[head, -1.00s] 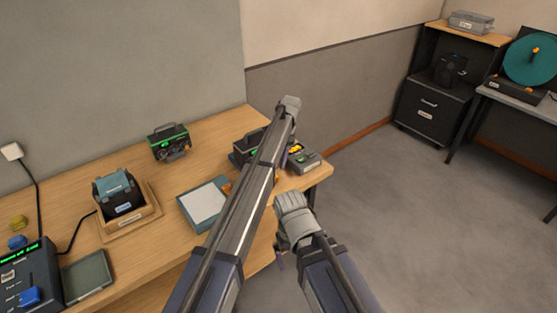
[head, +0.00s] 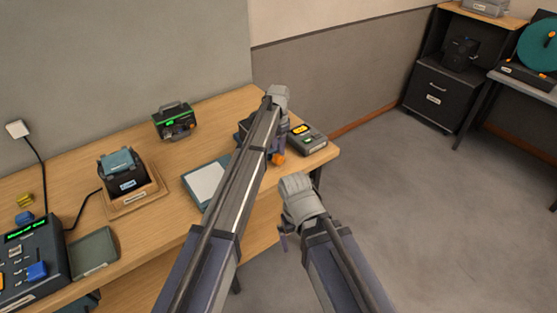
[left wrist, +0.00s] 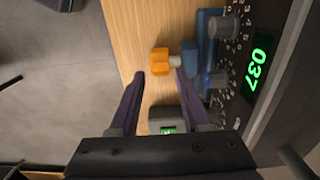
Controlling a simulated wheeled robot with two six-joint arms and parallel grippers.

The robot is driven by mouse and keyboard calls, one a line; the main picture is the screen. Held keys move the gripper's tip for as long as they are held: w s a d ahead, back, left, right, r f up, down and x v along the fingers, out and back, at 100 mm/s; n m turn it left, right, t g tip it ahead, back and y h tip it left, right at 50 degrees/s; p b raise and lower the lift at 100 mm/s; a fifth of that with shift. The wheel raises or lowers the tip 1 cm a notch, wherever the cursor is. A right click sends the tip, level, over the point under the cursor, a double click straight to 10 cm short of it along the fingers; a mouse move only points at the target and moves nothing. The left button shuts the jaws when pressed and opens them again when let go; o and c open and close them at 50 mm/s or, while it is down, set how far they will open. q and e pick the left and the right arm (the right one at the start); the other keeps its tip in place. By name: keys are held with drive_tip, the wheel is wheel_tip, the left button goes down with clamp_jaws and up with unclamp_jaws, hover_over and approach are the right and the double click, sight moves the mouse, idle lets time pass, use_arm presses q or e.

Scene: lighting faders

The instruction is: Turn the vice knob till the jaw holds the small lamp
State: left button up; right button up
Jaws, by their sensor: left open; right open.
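An orange knob (left wrist: 160,61) on a short pale shaft joins the blue vice (left wrist: 207,50) in the left wrist view. The knob (head: 278,158) also shows beside my left gripper in the head view. My left gripper (left wrist: 159,76) is open; its purple fingertips lie on either side of the knob's near edge, and I cannot tell whether they touch it. In the head view my left arm hides most of the vice. I cannot make out the small lamp or whether the jaw touches it. My right gripper (head: 283,241) is open and empty, off the bench's front edge.
A grey box (head: 307,139) sits at the bench's right end. A blue-framed pad (head: 205,183), a green-lit case (head: 175,121) and a wooden tray (head: 133,205) stand further left.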

sight(278, 156)
use_arm(q)
wheel_tip(278, 156, down, 6)
drive_tip(key=b, duration=0.4)
drive_tip(key=shift+r+b, duration=0.25)
drive_tip(key=shift+b, duration=0.05)
clamp_jaws()
